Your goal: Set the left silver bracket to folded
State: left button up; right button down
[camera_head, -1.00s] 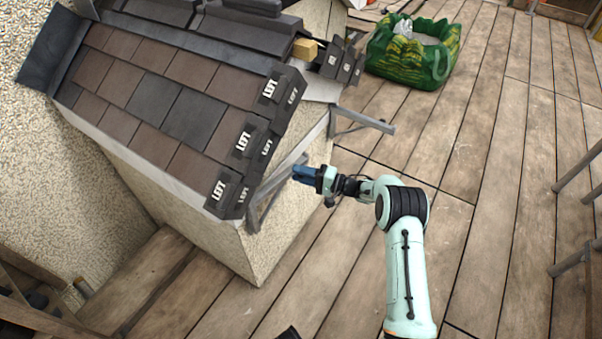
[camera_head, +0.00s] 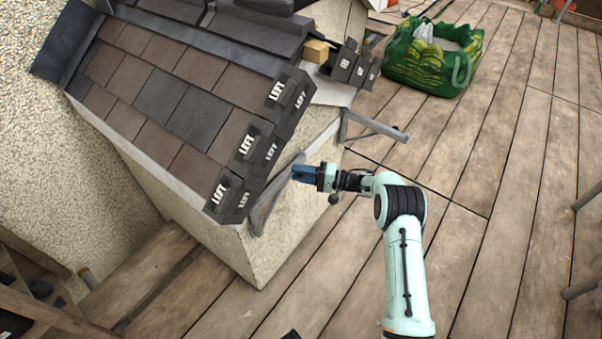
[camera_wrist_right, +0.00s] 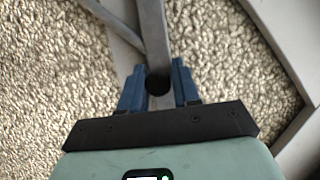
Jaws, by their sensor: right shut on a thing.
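The left silver bracket (camera_head: 268,207) is on the pebbled wall under the tiled roof edge in the head view. It looks close to flat along the wall. My right gripper (camera_head: 303,174) is at its outer end. In the right wrist view, the blue fingers (camera_wrist_right: 159,88) are shut on the end of the bracket's bar (camera_wrist_right: 152,40), one on each side. A second strut of the bracket joins the bar higher up in that view. The other silver bracket (camera_head: 375,127) sticks out from the wall farther back. My left gripper is not in view.
Dark roof tiles marked LEFT (camera_head: 248,143) overhang just above the left bracket. A green bag (camera_head: 425,72) stands on the plank deck at the back. The deck (camera_head: 480,230) right of my arm is clear. Metal rails (camera_head: 588,196) stand at the right edge.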

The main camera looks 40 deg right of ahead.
jog(key=shift+a+f, duration=0.1)
jog(key=shift+f, duration=0.3)
jog(key=c, duration=1)
grip_release()
jog(key=shift+w, duration=0.1)
jog(key=shift+o, duration=0.2)
jog(key=shift+r, duration=0.15)
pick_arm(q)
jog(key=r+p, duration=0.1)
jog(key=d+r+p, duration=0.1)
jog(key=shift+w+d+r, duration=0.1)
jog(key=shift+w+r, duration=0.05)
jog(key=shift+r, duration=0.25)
pick_arm(e)
jog(key=v, duration=1.3)
